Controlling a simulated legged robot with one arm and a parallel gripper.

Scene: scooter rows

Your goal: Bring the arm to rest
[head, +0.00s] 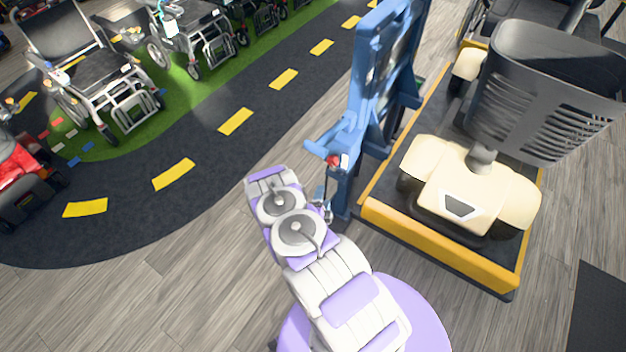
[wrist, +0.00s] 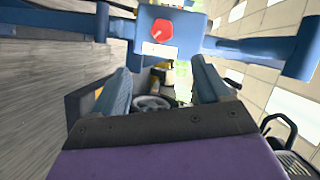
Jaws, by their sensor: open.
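My gripper (wrist: 160,80) shows in the wrist view with its two blue-grey fingers spread apart. Nothing is held between the fingers. In the head view my purple and white arm reaches forward from the bottom, bent at its round joints, beside the foot of a blue upright frame (head: 376,90). A red knob (head: 333,161) sits on that frame. In the wrist view the same red knob (wrist: 161,32) is above and beyond the fingers, on a blue bracket (wrist: 181,21). I see no contact between fingers and frame, and the head view does not show the fingers clearly.
A yellow-edged platform (head: 440,247) holding a cream scooter (head: 460,190) with a dark basket (head: 535,95) stands close on the right. Wheelchairs (head: 82,70) stand at upper left. A red scooter (head: 20,165) is at the left edge. Wooden floor (head: 170,295) is clear at lower left.

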